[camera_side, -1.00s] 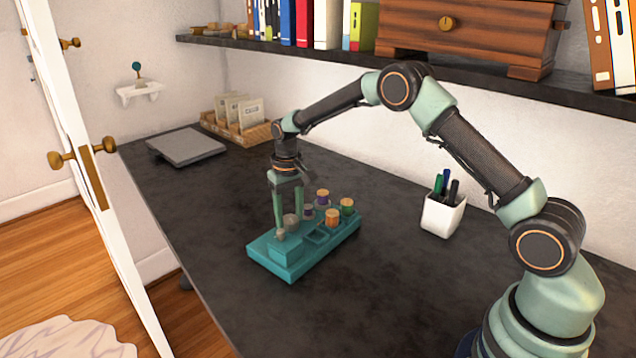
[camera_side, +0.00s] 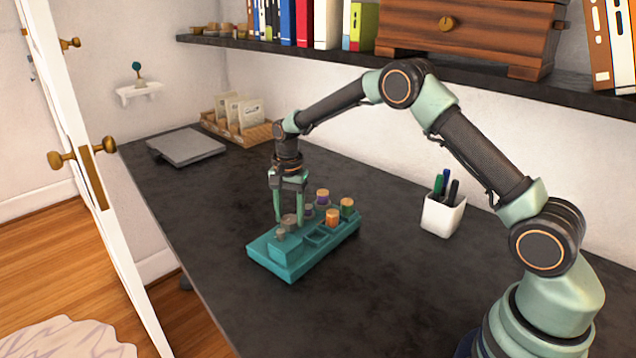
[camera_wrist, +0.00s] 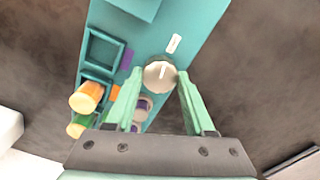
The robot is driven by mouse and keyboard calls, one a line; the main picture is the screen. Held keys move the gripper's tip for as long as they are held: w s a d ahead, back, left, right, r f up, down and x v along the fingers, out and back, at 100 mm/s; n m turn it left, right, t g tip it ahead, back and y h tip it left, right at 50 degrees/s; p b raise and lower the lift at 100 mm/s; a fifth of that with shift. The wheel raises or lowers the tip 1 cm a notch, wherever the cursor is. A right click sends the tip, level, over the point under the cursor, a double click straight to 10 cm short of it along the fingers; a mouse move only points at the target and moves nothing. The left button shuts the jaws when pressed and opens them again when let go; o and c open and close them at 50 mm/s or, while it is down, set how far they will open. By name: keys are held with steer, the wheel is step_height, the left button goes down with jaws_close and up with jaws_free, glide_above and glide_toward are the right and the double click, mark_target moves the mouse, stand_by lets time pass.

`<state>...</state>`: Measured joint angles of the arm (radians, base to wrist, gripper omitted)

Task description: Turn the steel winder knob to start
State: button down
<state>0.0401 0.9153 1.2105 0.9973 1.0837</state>
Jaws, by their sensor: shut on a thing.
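The steel winder knob (camera_wrist: 160,73) is round and grey with a pale line across its top. It sits on the teal base (camera_wrist: 197,22), near a white mark (camera_wrist: 174,43) on that base, and the line points roughly toward the mark. My gripper (camera_wrist: 161,80) is shut on the knob, with one green fingertip on each side. In the side view my gripper (camera_side: 289,221) points straight down onto the knob (camera_side: 290,220) at the near left part of the teal base (camera_side: 291,269). The fingers partly hide the knob's sides there.
A white pen cup (camera_side: 443,215) stands to the right. A grey flat device (camera_side: 186,147) and a card basket (camera_side: 238,128) lie behind. A dark shelf (camera_side: 330,62) hangs above the desk.

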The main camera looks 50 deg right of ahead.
mark_target(291, 218)
steer(key=shift+d+m, duration=0.15)
steer(key=shift+m, duration=1.05)
steer(key=shift+c, duration=1.3)
jaws_free()
step_height(291, 218, up, 12)
steer(key=shift+s, duration=0.15)
